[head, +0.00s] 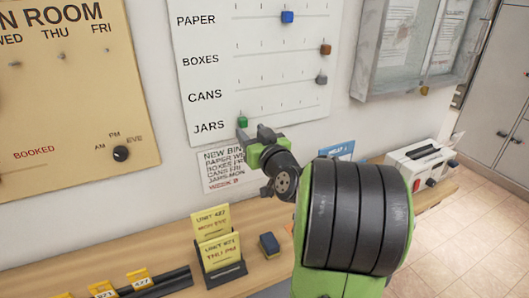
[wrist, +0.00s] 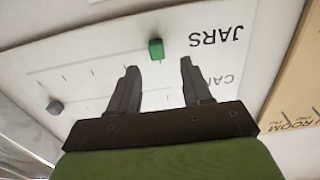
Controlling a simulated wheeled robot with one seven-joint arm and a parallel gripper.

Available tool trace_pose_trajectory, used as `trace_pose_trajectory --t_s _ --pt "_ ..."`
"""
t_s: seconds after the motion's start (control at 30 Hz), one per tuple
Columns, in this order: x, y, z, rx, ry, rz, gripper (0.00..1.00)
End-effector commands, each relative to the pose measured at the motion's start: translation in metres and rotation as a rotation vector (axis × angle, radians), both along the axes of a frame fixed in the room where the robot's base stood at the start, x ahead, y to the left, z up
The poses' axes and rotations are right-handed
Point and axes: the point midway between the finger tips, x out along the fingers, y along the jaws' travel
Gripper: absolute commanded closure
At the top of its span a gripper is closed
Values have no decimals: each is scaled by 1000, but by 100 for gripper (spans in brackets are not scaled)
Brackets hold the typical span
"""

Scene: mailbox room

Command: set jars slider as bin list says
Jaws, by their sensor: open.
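The white slider board (head: 200,60) on the wall has rows for paper, boxes, cans and jars. The green jars slider (head: 242,122) is at the left end of its row, beside the word JARS. My gripper (head: 256,136) is open at the board's lower edge, just right of and below that slider. In the wrist view the green slider (wrist: 156,49) appears just beyond my open fingertips (wrist: 160,68), within the gap's width; no grip shows. The bin list (head: 222,172) below the board reads JARS MON and WEEK B, its right side partly hidden by my arm.
The blue paper (head: 287,17), brown boxes (head: 326,49) and grey cans (head: 321,79) sliders sit further right on their rows. A shelf (head: 180,218) below holds a yellow card holder (head: 222,270), a dark blue block (head: 269,244) and a white switch box (head: 420,165).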

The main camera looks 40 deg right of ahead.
Motion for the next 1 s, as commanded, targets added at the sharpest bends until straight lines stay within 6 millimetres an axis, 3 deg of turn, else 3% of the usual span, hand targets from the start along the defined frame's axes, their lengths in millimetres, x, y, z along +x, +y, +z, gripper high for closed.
trace_pose_trajectory --t_s 0.2,0.4,1.0 --pt "-60 19 -4 -2 -2 -4 51" --pt "-93 30 -2 -1 -1 1 51" --pt "-99 32 -1 0 1 3 51"
